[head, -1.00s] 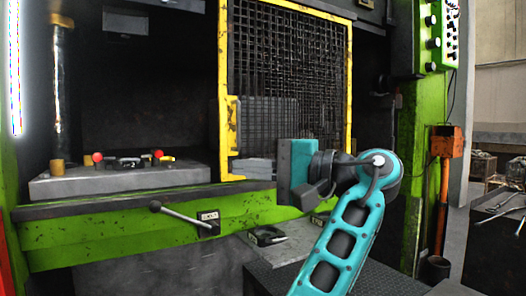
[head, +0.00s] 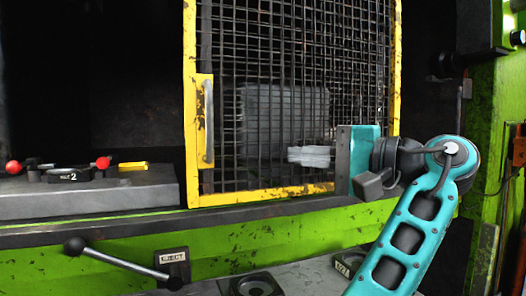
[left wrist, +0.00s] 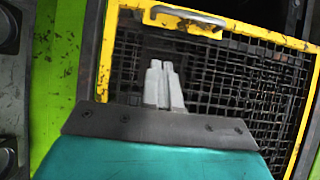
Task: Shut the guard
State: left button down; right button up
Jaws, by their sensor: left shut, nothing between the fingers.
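The guard (head: 260,192) is a yellow-framed black mesh panel. It stands in front of the right part of the press, and the press opening to its left is uncovered. A yellow plate with a grey handle bar (head: 209,122) is on its left edge; the handle also shows at the top of the left wrist view (left wrist: 190,17). My left gripper (head: 292,156) is shut and empty, its fingers pointing left in front of the lower mesh, right of the handle and apart from it. The fingers also show in the left wrist view (left wrist: 161,66). My right gripper is in neither view.
A grey die block (head: 90,198) with a part marked 2 (head: 72,174) and red knobs lies in the opening at left. A green column (head: 495,130) stands at right.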

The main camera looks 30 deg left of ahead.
pick_arm(q)
send_near(229, 152)
jog(key=s+a, duration=0.2)
jog(key=shift+s+a+r+b, duration=0.25)
jog(key=shift+s+a, duration=0.35)
jog(key=shift+a, duration=0.3)
jog(key=shift+s+a+r+b, duration=0.2)
jog(key=shift+s+a, duration=0.45)
jog(key=shift+a, duration=0.2)
jog(key=shift+a, duration=0.1)
